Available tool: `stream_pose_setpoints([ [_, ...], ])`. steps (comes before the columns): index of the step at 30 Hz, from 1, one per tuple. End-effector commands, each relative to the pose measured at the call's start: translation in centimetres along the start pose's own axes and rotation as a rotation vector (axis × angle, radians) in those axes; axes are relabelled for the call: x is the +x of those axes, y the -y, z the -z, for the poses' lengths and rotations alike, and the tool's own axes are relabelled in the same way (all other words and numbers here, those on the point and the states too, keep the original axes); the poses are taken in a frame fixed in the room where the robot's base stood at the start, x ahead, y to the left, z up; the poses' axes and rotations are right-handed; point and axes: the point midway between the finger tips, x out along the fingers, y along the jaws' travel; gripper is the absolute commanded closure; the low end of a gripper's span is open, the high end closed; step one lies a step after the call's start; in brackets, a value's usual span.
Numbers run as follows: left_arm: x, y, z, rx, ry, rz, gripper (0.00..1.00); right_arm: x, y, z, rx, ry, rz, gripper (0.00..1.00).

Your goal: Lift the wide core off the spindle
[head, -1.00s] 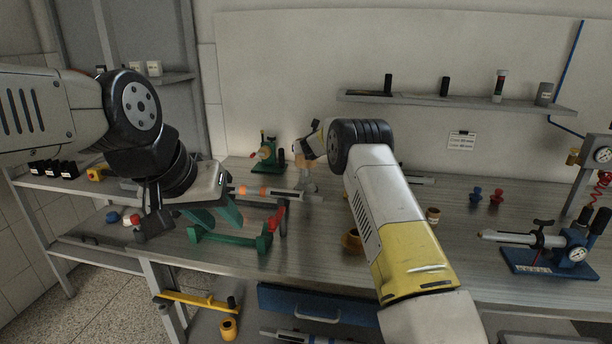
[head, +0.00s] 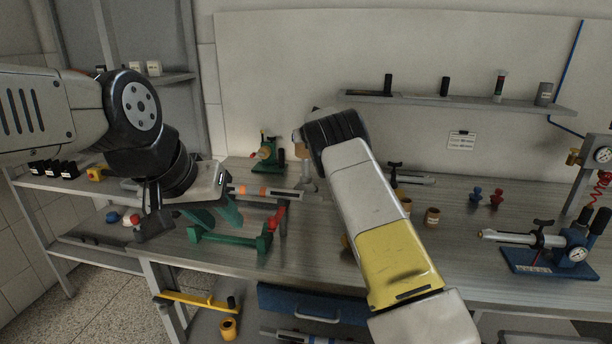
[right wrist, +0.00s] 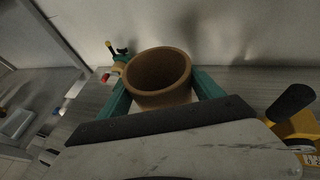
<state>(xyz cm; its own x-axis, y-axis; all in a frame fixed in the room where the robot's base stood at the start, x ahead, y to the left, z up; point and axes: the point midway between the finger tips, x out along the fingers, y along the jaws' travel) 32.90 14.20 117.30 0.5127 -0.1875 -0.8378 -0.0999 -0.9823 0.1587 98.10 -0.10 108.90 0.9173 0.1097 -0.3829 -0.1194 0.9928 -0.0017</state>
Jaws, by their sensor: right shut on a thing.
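The wide core is a brown hollow ring (right wrist: 158,77) between the two green fingers of my right gripper (right wrist: 160,92), which is shut on it. I look into its open mouth and see no post inside. In the head view, a tan bit of the core (head: 298,150) shows left of my right wrist; my arm hides most of that gripper. A short grey upright post (head: 309,182), perhaps the spindle, stands just below on the bench. Whether the core is fully clear of it I cannot tell. My left gripper (head: 214,211) has green fingers spread apart, empty, over the bench's left part.
A green cradle (head: 228,238) with a red part stands near the bench's front left. A green device (head: 266,153) stands behind. A blue-based press (head: 548,260) is at right. A shelf (head: 460,101) runs along the wall.

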Motion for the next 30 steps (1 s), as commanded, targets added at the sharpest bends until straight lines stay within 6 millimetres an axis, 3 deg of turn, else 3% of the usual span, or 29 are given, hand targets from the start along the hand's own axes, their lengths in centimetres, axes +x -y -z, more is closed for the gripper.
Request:
stream_pose_setpoints([
  [8,0.0,0.0,0.0,0.000,0.000,0.000,0.64,-0.1,-0.1,-0.3,-0.003,0.002,-0.001,0.68],
  [30,0.0,0.0,0.0,0.000,0.000,0.000,0.64,-1.5,0.0,-3.8,-0.003,0.003,-0.001,0.68],
])
